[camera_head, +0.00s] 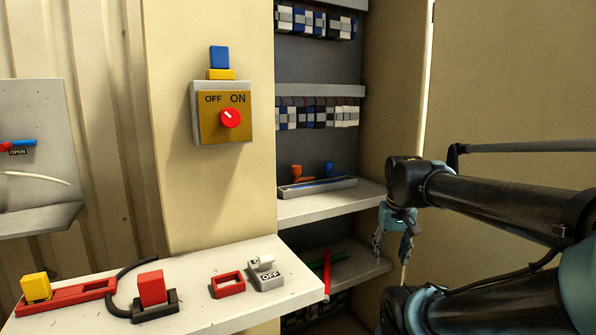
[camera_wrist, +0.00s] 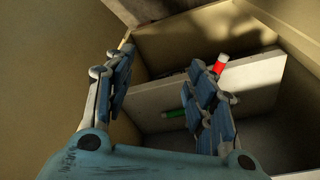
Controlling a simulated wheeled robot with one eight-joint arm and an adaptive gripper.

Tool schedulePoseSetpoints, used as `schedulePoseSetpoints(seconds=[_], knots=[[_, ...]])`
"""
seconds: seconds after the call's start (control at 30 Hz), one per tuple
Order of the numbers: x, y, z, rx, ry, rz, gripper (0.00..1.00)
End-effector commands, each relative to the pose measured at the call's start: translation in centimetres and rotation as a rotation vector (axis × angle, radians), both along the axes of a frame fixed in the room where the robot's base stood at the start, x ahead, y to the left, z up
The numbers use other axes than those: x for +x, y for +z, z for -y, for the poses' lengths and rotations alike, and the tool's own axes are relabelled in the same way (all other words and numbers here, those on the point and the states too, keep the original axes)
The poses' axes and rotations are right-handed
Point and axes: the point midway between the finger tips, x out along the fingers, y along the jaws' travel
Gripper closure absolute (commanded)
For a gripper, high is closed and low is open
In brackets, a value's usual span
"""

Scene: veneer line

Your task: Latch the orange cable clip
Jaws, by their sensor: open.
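A small orange piece (camera_head: 297,174), which looks like the cable clip, stands on a grey base strip (camera_head: 318,188) on the cabinet's middle shelf. The wrist view shows both fingers (camera_wrist: 162,62) spread apart, with no orange clip visible.
The middle shelf (camera_head: 300,210) juts out above a lower shelf (camera_head: 350,272) holding a red rod (camera_head: 327,272) and a green rod (camera_head: 325,258). A switch box (camera_head: 222,112) is on the wall. A front bench (camera_head: 205,310) carries red blocks and a small OFF switch (camera_head: 266,279).

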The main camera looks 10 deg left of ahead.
Motion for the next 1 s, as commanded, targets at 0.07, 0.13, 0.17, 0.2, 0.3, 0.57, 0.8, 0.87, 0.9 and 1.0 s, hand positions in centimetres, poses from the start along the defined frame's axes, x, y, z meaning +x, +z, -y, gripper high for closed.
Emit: schedulePoseSetpoints(seconds=[0.07,0.13,0.17,0.2,0.3,0.57,0.8,0.87,0.9,1.0], knots=[[2.1,3.2,-1.0,0.004,0.005,-0.010,0.49],[3.7,5.6,-1.8,0.007,0.003,-0.019,0.49],[4.5,6.7,-2.2,0.008,0.005,-0.022,0.49],[5.4,8.1,-2.7,0.010,0.003,-0.028,0.49],[7.8,11.3,-4.2,0.012,0.002,-0.042,0.49],[13.9,19.1,-9.0,0.016,0.000,-0.076,0.49],[18.9,25.2,-14.4,0.013,-0.002,-0.107,0.49],[20.1,26.5,-15.9,0.012,-0.002,-0.114,0.49],[20.8,27.4,-16.9,0.011,-0.003,-0.119,0.49],[22.6,29.4,-19.6,0.007,-0.003,-0.132,0.49]])
